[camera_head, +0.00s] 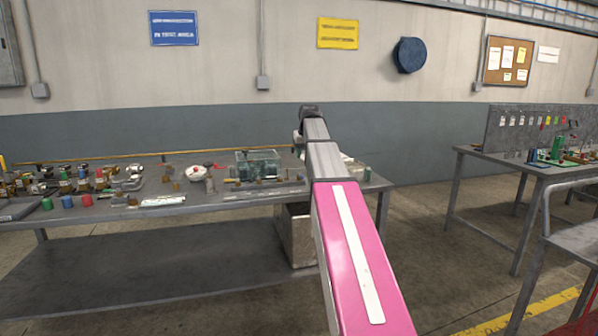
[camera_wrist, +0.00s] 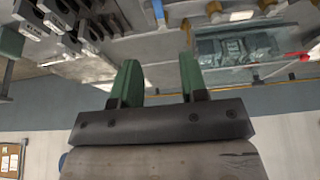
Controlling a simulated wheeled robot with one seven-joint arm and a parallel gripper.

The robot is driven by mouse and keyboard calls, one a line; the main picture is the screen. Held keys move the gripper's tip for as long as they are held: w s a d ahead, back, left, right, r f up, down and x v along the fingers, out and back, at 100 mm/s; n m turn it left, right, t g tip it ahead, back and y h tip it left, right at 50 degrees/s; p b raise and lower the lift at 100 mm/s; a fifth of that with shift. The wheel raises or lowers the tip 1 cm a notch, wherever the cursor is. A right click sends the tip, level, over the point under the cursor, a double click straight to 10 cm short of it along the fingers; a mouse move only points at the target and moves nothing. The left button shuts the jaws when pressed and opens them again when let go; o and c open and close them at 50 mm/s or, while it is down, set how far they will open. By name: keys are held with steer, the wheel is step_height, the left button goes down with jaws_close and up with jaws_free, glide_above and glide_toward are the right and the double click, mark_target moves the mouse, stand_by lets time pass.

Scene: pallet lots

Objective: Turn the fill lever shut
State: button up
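A clear, green-tinted tank (camera_head: 257,165) stands on the long grey workbench (camera_head: 235,200), with brass-coloured fittings along its front. A small yellow-orange piece (camera_head: 231,181) sticks out at its left and may be the fill lever; I cannot tell for sure, nor how it is turned. The wrist view is upside down and shows the tank (camera_wrist: 235,48), with a red piece (camera_wrist: 314,53) at the right edge. My gripper (camera_wrist: 158,76) has two green fingers spread apart with nothing between them. It is apart from the tank. In the head view my arm hides the gripper.
Fittings, valves and coloured caps (camera_head: 68,201) crowd the bench's left side. A white round part with a red top (camera_head: 196,173) lies left of the tank. A second table (camera_head: 535,165) with a tool panel stands at right. Floor between the tables is free.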

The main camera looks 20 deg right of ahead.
mark_target(301, 175)
steer(key=x, duration=1)
steer(key=shift+w+f, duration=0.2)
steer(key=shift+f, duration=0.1)
jaws_close()
